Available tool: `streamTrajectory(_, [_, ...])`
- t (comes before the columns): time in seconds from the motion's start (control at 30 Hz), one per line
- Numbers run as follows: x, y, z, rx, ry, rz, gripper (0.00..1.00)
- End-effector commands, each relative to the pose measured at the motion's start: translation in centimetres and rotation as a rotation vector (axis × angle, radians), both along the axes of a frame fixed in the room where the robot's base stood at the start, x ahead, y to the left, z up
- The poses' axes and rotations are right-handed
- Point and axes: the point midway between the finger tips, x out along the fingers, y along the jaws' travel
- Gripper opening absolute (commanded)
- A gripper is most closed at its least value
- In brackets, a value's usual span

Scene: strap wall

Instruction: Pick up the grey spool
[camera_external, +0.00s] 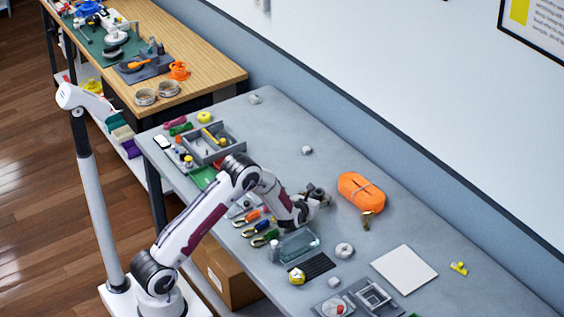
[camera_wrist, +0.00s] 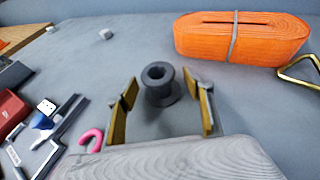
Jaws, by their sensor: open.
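The grey spool (camera_wrist: 159,84) stands on the grey table in the wrist view, with its round hole facing up. My gripper (camera_wrist: 165,103) is open, with one finger to the left of the spool and one to the right. The spool lies a little beyond and between the fingertips, and no contact shows. In the external view my gripper (camera_external: 318,196) is low over the middle of the table, and the spool cannot be made out clearly beside it.
A bundled orange strap (camera_external: 361,192) lies right of my gripper, with a brass buckle (camera_wrist: 300,72) near it. Coloured-handled tools (camera_external: 258,228) and a clear tray (camera_external: 296,245) are in front. A grey organizer (camera_external: 213,142) is behind left. The table beyond the spool is mostly clear.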

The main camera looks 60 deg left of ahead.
Motion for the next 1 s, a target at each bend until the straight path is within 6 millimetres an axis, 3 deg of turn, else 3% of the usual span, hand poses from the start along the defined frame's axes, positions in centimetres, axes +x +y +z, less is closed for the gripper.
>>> streamTrajectory(0.2, [1.04, 0.6, -0.52, 0.001, 0.0, 0.0, 0.52])
streamTrajectory(0.77, [1.14, 0.64, -0.57, 0.001, 0.0, 0.0, 0.52])
streamTrajectory(0.93, [1.15, 0.64, -0.57, 0.0, 0.0, -0.001, 0.1])
streamTrajectory(1.0, [1.14, 0.63, -0.56, 0.0, 0.0, -0.001, 0.1])
